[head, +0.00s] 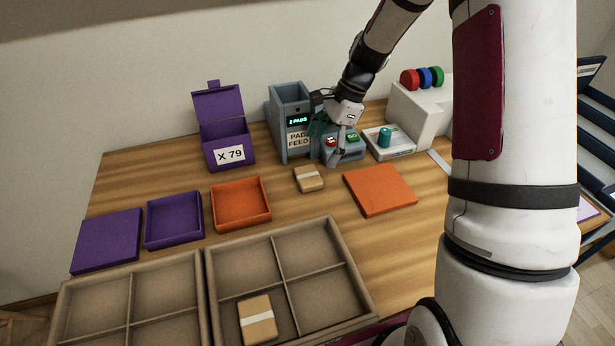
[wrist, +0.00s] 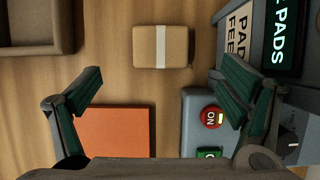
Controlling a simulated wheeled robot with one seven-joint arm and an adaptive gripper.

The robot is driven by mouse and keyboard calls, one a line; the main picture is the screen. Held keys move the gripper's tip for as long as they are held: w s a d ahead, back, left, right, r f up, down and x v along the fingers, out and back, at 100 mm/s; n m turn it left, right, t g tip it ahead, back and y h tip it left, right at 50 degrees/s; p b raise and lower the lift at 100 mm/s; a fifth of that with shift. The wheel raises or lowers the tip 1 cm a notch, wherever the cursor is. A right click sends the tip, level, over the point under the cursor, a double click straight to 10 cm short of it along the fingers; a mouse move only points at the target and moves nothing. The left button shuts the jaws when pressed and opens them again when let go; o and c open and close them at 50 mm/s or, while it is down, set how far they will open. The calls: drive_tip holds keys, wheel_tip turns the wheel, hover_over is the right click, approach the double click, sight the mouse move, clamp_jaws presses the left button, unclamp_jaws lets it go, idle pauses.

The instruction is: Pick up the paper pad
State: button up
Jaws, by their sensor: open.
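A tan paper pad (head: 309,178) with a pale band lies flat on the wooden table in front of the pad feeder (head: 291,120). It also shows in the wrist view (wrist: 161,47), upper middle, a little beyond the line between my fingertips. A second, similar pad (head: 257,320) lies in a compartment of the divided tray (head: 335,260). My gripper (head: 330,143) is open and empty, in front of the feeder and over its button box. In the wrist view my gripper (wrist: 161,80) has its fingers spread wide, with nothing between them.
The feeder display reads "2 PADS". A button box (head: 345,148) stands beside it. An orange lid (head: 380,189) lies right of the pad, an orange tray (head: 241,203) left. Purple trays, a purple box (head: 226,130) marked X 79 and a white machine (head: 420,112) stand around.

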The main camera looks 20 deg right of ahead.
sight(308, 175)
drive_tip(key=x, duration=0.8)
drive_tip(key=shift+f, duration=0.2)
drive_tip(key=shift+a, duration=0.1)
drive_tip(key=c, duration=0.9)
